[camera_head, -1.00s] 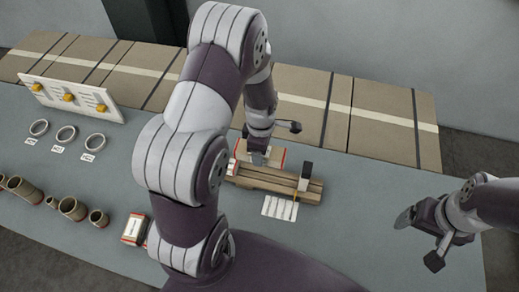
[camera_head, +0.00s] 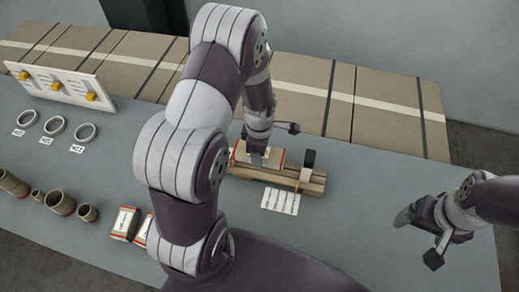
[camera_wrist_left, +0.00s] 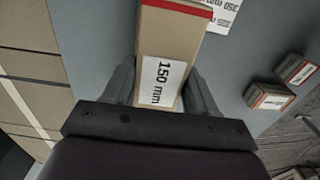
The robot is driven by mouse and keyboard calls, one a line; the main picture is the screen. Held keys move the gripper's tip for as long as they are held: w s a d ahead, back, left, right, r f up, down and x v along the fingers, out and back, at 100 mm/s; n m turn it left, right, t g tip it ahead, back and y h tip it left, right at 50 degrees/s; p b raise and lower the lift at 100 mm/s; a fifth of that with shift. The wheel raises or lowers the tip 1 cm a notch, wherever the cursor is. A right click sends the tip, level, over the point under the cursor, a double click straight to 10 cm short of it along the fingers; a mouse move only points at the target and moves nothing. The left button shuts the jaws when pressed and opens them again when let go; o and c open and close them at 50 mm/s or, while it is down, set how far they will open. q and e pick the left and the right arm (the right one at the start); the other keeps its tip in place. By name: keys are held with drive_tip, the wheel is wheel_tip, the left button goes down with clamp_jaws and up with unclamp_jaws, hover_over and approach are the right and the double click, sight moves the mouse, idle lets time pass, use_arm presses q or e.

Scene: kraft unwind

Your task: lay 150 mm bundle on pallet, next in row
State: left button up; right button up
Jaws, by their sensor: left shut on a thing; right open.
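A 150 mm bundle (camera_wrist_left: 162,80), a tan block with a white label and a red edge band, sits between the fingers of my left gripper (camera_wrist_left: 160,95). In the head view my left gripper (camera_head: 257,160) is shut on this bundle (camera_head: 272,156), just behind a low wooden piece (camera_head: 290,177) with a dark upright block. Whether the bundle touches the surface is unclear. My right gripper (camera_head: 420,238) is open and empty at the right. The pallet cannot be told for certain; a tan slatted surface (camera_head: 390,105) runs along the back.
Two more labelled bundles (camera_head: 124,222) stand at lower left, partly behind my left arm. White cards (camera_head: 280,200) lie before the wooden piece. The grey table right of it is clear.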

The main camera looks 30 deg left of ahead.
use_arm(q)
drive_tip(key=shift+f, duration=0.1)
drive_tip(key=shift+f+b, duration=1.6)
drive_tip(key=shift+f, duration=0.6)
drive_tip(key=shift+f, duration=0.2)
drive_tip(key=o, duration=1.5)
wheel_tip(320, 180, up, 13)
drive_tip(key=shift+f+b, duration=0.1)
drive_tip(key=shift+b, duration=0.75)
